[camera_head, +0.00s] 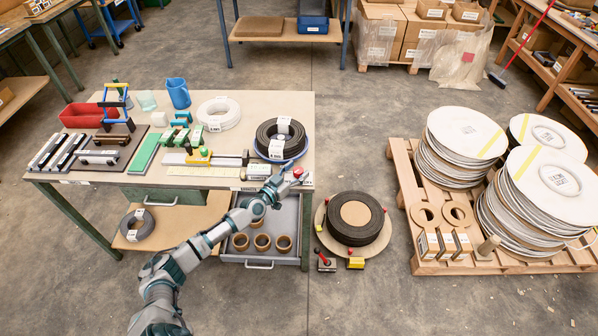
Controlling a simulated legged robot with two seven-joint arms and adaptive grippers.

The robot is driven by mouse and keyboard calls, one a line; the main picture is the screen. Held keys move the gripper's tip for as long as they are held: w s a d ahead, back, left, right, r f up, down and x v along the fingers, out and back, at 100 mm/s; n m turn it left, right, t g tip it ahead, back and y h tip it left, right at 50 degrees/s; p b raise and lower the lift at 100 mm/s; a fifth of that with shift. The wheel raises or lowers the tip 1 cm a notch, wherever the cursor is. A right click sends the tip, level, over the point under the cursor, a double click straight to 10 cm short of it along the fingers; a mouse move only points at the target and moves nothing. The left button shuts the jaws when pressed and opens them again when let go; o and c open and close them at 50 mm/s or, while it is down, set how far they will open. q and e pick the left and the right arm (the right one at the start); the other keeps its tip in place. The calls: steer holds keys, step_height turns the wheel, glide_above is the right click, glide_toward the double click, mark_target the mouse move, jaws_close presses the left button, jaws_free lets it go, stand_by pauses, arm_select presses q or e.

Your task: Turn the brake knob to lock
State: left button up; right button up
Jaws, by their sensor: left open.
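A small red knob (298,172) shows at the right front corner of the workbench (120,186); I take it for the brake knob, but it is too small to read its setting. My left gripper (284,182) is at this corner, just beside and below the red knob. Its fingers are open, and I see nothing held between them. Whether they touch the knob I cannot tell. The gripper and wrist hide part of the bench's front edge. My right gripper is not in view.
A black coil (281,138) lies behind my left gripper, with a white coil (218,113) farther back. An open drawer (287,225) with brown rings is under my forearm. A black reel (355,222) lies on the floor, right of the bench. A loaded pallet (403,165) stands farther right.

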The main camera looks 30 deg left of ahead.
arm_select(q)
steer(key=shift+w+a+f, duration=0.2)
steer(key=shift+a, duration=0.1)
steer(key=shift+d+r, duration=0.15)
steer(key=shift+d, duration=0.4)
steer(key=shift+c, duration=0.4)
steer(key=shift+d+r, duration=0.15)
steer(key=shift+d, duration=0.25)
steer(key=c, duration=0.4)
steer(key=shift+d, duration=0.1)
steer(key=c, duration=0.4)
steer(key=shift+c, duration=1.4)
steer(key=shift+a, duration=0.6)
steer(key=shift+d, duration=0.35)
steer(key=shift+a, duration=0.1)
steer(key=shift+a+f, duration=0.1)
steer(key=shift+f, duration=0.1)
